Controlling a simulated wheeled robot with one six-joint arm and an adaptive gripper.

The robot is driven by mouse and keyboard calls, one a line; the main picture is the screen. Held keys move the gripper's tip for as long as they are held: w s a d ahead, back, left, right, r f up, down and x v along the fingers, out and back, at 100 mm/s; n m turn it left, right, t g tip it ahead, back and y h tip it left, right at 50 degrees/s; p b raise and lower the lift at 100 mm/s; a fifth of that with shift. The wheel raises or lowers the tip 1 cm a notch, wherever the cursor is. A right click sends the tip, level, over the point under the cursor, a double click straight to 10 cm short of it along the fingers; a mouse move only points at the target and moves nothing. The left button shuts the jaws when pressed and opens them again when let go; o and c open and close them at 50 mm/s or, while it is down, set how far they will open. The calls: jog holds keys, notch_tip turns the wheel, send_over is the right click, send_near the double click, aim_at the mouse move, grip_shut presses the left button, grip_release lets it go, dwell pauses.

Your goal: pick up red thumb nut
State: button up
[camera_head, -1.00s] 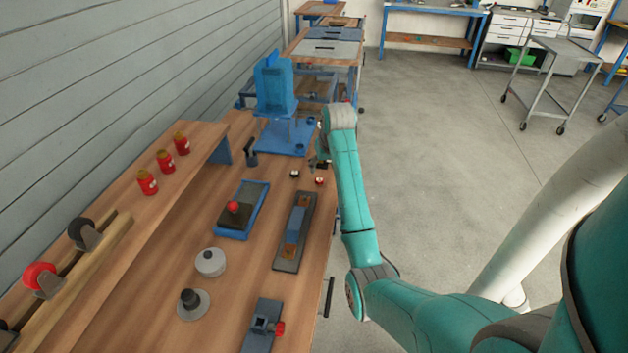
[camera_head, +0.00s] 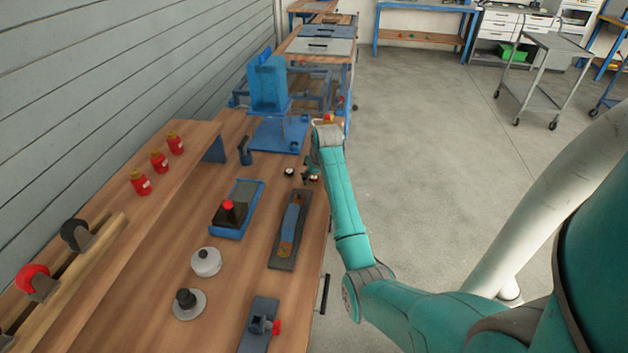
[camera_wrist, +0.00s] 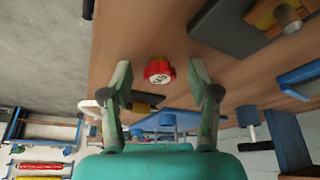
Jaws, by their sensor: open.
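The red thumb nut (camera_wrist: 159,72) has a ribbed red rim and a pale marked top. It sits on the wooden bench in the wrist view, between the fingertips and apart from both. My gripper (camera_wrist: 159,65) is open and empty, with one finger on each side of the nut. In the head view the nut (camera_head: 314,178) is small near the bench's right edge. My gripper (camera_head: 309,164) is low over it there and partly covers it. The exact height above the bench is hard to tell.
A blue press stand (camera_head: 278,137) is behind. A grey fixture with a blue block (camera_head: 289,230) lies in front, and a blue tray with a red knob (camera_head: 237,210) to the left. The bench's right edge is close.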

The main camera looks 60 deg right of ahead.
jog(key=c, duration=1)
